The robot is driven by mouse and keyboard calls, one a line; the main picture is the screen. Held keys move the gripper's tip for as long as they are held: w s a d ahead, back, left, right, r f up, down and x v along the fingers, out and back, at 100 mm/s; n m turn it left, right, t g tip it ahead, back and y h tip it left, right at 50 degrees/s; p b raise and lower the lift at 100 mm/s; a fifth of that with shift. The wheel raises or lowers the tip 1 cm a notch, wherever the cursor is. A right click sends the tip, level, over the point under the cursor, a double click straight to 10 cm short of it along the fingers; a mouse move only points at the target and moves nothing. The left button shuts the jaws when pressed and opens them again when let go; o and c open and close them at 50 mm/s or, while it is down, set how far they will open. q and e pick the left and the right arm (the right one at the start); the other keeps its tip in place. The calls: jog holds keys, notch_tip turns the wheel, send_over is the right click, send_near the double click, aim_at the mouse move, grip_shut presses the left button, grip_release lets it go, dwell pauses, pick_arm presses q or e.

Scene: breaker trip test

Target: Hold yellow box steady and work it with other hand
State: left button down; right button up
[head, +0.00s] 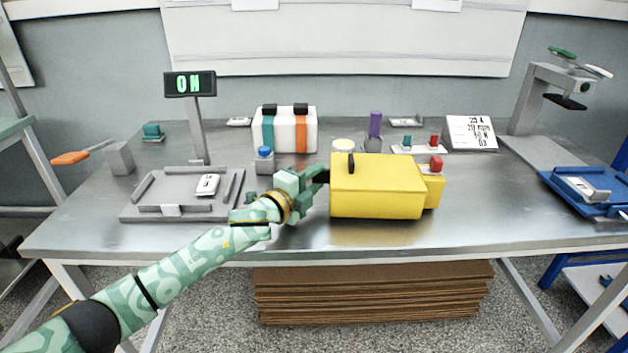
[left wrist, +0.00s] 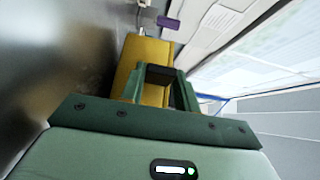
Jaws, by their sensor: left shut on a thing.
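The yellow box (head: 376,190) stands on the steel table at centre right, with a dark lever (head: 351,164) at its upper left and a smaller yellow part with a red button (head: 436,163) at its right end. My left gripper (head: 322,180) reaches in from the left and is shut on the box's left end. The left wrist view shows the yellow box (left wrist: 130,62) beyond and between the green fingers (left wrist: 163,82); the exact contact is hidden. My right gripper is in neither view.
A striped white case (head: 284,131) and a blue-button block (head: 265,160) stand behind my gripper. A blue tray (head: 590,195) is far right. The front strip of table is clear.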

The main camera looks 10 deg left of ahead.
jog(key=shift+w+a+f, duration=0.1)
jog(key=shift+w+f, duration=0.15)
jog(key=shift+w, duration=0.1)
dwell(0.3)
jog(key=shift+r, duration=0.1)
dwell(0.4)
